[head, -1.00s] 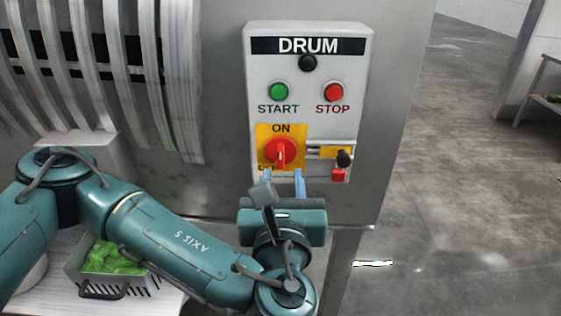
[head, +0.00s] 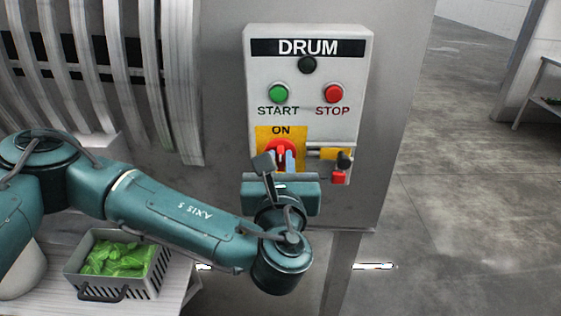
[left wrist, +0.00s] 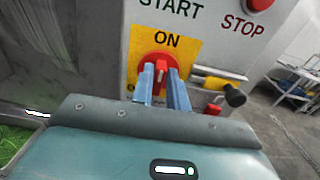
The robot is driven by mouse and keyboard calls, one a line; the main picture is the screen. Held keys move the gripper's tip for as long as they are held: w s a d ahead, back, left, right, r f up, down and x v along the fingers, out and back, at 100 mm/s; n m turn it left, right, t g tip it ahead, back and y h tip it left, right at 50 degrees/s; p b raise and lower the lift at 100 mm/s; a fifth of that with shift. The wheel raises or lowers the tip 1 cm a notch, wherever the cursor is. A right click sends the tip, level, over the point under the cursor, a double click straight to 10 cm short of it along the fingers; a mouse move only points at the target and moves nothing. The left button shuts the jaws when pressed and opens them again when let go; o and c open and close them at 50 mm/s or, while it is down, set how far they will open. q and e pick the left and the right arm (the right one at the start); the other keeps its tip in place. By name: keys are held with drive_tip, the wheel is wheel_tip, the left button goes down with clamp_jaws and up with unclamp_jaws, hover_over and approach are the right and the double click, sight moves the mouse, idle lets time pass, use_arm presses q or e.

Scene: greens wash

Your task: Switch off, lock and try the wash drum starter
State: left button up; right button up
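The grey starter box (head: 312,110) labelled DRUM is on the steel panel. Its red rotary switch (head: 281,148) sits on a yellow plate, the handle upright toward ON; it also shows in the left wrist view (left wrist: 161,70). My left gripper (head: 282,161) is at the switch from below. In the left wrist view its blue fingers (left wrist: 163,76) stand either side of the handle, apart, with a small gap seeming to show. Right of the switch are a metal bar with a black knob (head: 344,161) and a small red piece (head: 338,178). My right gripper is not in view.
A green START button (head: 278,93), a red STOP button (head: 333,93) and a dark round lamp (head: 308,65) are on the box. A grey crate of greens (head: 157,274) stands on a table at lower left. Open floor lies to the right.

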use_arm(q)
clamp_jaws()
drive_tip(key=shift+f, duration=0.1)
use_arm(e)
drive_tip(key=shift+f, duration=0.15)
